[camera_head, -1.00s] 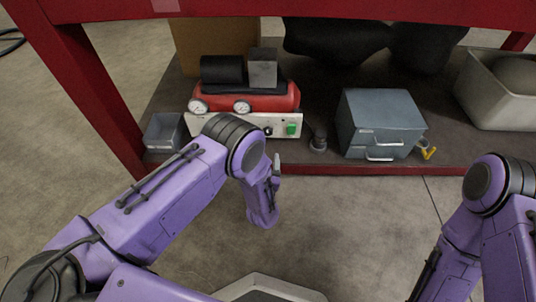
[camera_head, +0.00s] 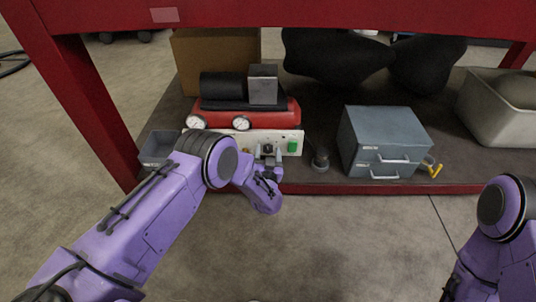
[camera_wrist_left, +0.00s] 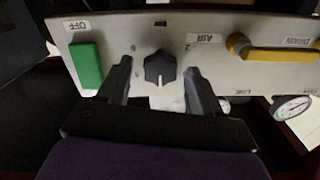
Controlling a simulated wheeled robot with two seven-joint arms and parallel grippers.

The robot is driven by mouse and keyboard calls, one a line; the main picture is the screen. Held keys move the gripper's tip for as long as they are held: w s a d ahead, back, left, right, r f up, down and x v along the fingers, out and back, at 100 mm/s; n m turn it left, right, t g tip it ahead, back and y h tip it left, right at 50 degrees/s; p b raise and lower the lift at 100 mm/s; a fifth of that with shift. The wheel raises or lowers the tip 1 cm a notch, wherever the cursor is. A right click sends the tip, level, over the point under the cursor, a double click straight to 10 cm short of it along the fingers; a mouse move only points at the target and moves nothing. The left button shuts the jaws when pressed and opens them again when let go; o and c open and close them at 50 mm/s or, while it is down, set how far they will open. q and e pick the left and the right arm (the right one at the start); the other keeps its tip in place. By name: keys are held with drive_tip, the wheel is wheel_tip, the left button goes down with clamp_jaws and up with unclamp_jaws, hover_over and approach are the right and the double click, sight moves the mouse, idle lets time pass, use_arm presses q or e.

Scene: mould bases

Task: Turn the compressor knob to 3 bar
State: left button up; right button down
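The red compressor (camera_head: 275,119) sits on the lower shelf with a pale control panel (camera_head: 291,134) along its front. In the left wrist view the black compressor knob (camera_wrist_left: 160,67) is on the panel (camera_wrist_left: 225,52), with a white mark pointing toward the bottom of the picture. My left gripper (camera_head: 268,150) is at the panel. Its two fingers (camera_wrist_left: 157,85) are open, one on each side of the knob, with gaps visible. In the head view the gripper partly covers the knob. My right arm (camera_head: 500,225) is at the right edge; its gripper is out of view.
A green switch (camera_wrist_left: 86,65) marked OFF is beside the knob; a yellow handle (camera_wrist_left: 275,53) is on the other side. A pressure gauge (camera_wrist_left: 292,107) shows nearby. A grey bin (camera_head: 160,148) and a blue drawer box (camera_head: 385,135) flank the compressor. The red table (camera_head: 250,17) overhangs.

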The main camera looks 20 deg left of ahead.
use_arm(q)
drive_tip(key=c, duration=0.8)
drive_tip(key=n, duration=0.5)
drive_tip(key=shift+n+p, duration=0.4)
drive_tip(key=n, duration=0.6)
drive_tip(key=shift+s+a+f, duration=0.1)
drive_tip(key=shift+f, duration=0.05)
use_arm(e)
drive_tip(key=shift+w+r+m+t, duration=0.4)
drive_tip(key=shift+w, duration=0.1)
use_arm(q)
drive_tip(key=o, duration=1)
drive_tip(key=shift+o, duration=0.2)
use_arm(e)
drive_tip(key=shift+r, duration=0.1)
